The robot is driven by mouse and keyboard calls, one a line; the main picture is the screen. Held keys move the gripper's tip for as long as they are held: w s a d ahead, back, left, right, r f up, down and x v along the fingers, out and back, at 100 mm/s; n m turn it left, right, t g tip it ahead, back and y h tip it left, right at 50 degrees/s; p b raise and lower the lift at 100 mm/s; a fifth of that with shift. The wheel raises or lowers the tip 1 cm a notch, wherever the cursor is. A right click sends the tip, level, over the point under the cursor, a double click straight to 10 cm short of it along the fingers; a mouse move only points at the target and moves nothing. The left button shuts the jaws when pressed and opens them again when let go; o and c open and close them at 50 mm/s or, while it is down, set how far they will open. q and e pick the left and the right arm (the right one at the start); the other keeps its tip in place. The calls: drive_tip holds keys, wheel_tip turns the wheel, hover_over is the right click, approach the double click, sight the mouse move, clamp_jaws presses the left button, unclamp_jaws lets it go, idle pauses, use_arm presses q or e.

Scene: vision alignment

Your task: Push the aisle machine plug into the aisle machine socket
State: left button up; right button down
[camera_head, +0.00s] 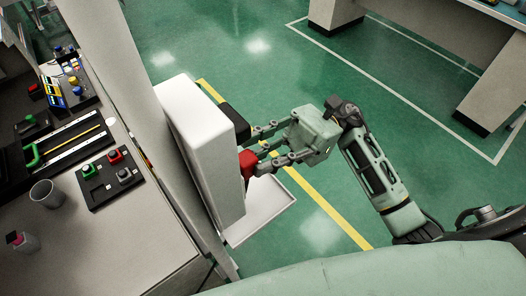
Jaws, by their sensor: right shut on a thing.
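My right gripper (254,149) reaches in from the right to the side of a white box-shaped housing (203,145) on a pale post. It is shut on a red piece (248,163), which looks like the aisle machine plug. The red piece is close against the housing's right side, partly covered by the fingers. I cannot tell whether it is seated in a socket; the socket itself is not clearly visible. A black block (236,121) sits on the same side of the housing, just above the red piece in the picture. My left gripper is not in view.
A white tray (262,213) juts out below the housing. A workbench (95,228) at left carries a button box (108,178), a grey cup (46,194) and other devices. Green floor (330,200) with a yellow line is open at right; another table stands at top right.

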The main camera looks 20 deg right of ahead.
drive_tip(key=shift+s+a, duration=0.1)
drive_tip(key=shift+a, duration=0.25)
drive_tip(key=c, duration=1.4)
unclamp_jaws()
drive_tip(key=v, duration=1.2)
